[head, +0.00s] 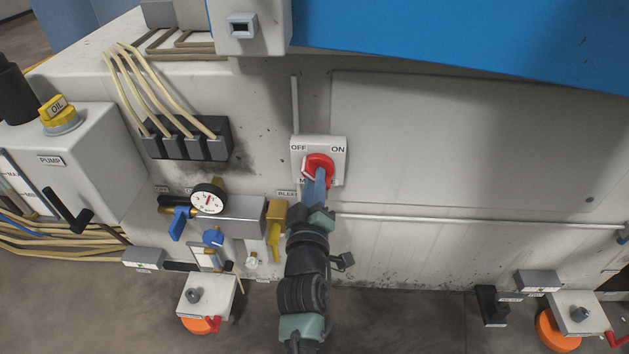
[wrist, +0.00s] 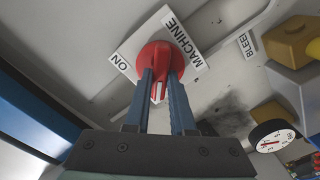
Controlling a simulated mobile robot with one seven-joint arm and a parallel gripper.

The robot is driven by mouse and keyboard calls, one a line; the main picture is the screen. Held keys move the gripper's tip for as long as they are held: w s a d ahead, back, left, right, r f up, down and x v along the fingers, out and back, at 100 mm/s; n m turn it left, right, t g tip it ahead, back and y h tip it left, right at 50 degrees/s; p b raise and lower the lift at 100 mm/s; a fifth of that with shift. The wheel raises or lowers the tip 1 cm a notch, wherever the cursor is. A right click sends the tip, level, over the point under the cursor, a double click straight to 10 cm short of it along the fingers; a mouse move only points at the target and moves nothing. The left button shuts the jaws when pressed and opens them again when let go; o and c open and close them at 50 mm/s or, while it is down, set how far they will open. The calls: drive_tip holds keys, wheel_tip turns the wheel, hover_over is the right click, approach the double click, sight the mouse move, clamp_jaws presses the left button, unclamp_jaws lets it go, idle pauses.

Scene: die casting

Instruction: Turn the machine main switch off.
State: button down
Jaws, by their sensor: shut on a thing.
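The main switch is a red rotary knob (head: 319,160) on a white plate (head: 340,157) on the machine's side wall. The plate reads OFF at the upper left and ON at the upper right, with a partly covered label below. My gripper (head: 318,178) reaches up from below and is shut on the knob's handle. In the wrist view, the two fingers (wrist: 160,95) sit either side of the red handle (wrist: 157,58), which has a white mark. The ON and MACHINE labels show there; OFF is hidden. In the head view, a white edge shows on the knob's left side. I cannot tell its exact angle.
A pressure gauge (head: 208,198), blue valve handles (head: 180,223) and a yellow lever (head: 275,230) are left of my gripper. A dark block with cables (head: 187,139) is at upper left. A flat panel (head: 470,140) leaves clear room to the right.

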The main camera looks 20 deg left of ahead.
drive_tip(key=c, duration=0.8)
unclamp_jaws()
drive_tip(key=shift+o, duration=0.2)
drive_tip(key=shift+s, duration=0.15)
drive_tip(key=s+d+p, duration=0.2)
drive_tip(key=s+p, duration=0.3)
drive_tip(key=s, duration=0.7)
drive_tip(key=shift+s+d, duration=0.25)
drive_tip(key=shift+d, duration=0.05)
